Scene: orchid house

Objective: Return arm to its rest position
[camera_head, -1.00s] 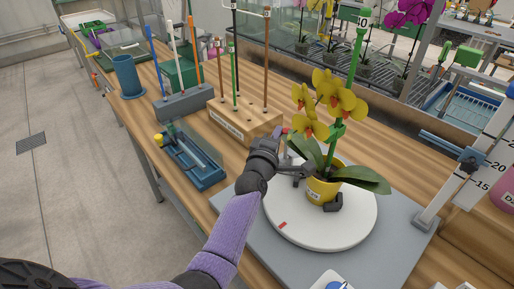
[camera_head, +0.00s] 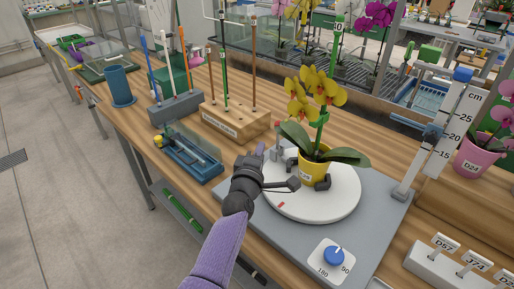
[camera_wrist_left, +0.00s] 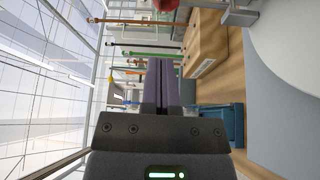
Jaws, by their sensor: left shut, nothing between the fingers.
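My left gripper (camera_head: 261,150) is shut and empty, over the left edge of the white turntable (camera_head: 330,206). Its two purple-grey fingers (camera_wrist_left: 162,85) lie together in the left wrist view. The gripper is apart from the yellow pot (camera_head: 312,171), which stands on the turntable with a yellow orchid (camera_head: 316,92) and a green stake (camera_head: 334,62). My left arm comes up from the bottom of the head view in a purple sleeve. My right gripper is not in view.
A wooden stake rack (camera_head: 234,122), a blue tray (camera_head: 190,158) and a blue cup (camera_head: 120,86) stand left of the turntable. A measuring post (camera_head: 443,140) and pink pot (camera_head: 473,158) are at right. A blue dial (camera_head: 334,255) sits in front.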

